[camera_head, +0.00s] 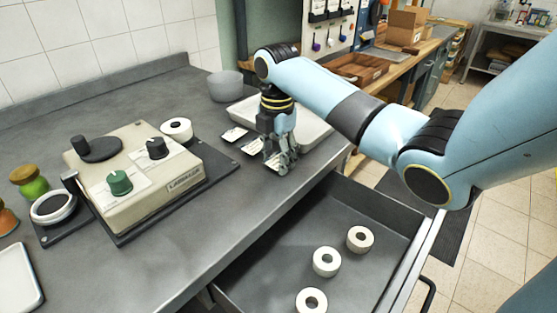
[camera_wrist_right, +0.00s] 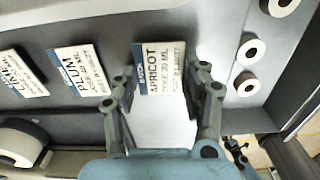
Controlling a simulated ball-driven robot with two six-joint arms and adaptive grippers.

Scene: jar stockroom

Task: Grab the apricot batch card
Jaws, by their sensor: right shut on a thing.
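The apricot batch card (camera_wrist_right: 160,72) is white with a blue band and dark print reading APRICOT. In the right wrist view it lies between the fingers of my right gripper (camera_wrist_right: 160,88), which is shut on it. In the head view my right gripper (camera_head: 281,163) points down at the grey counter, right of the other cards, and mostly hides the apricot card. My left gripper is not in view.
A label machine (camera_head: 135,175) stands on the counter at left. A pale tray (camera_head: 314,132) lies behind my right gripper, and grey bowls (camera_head: 225,87) stand further back. An open drawer (camera_head: 285,268) below the counter holds white rolls (camera_head: 326,262).

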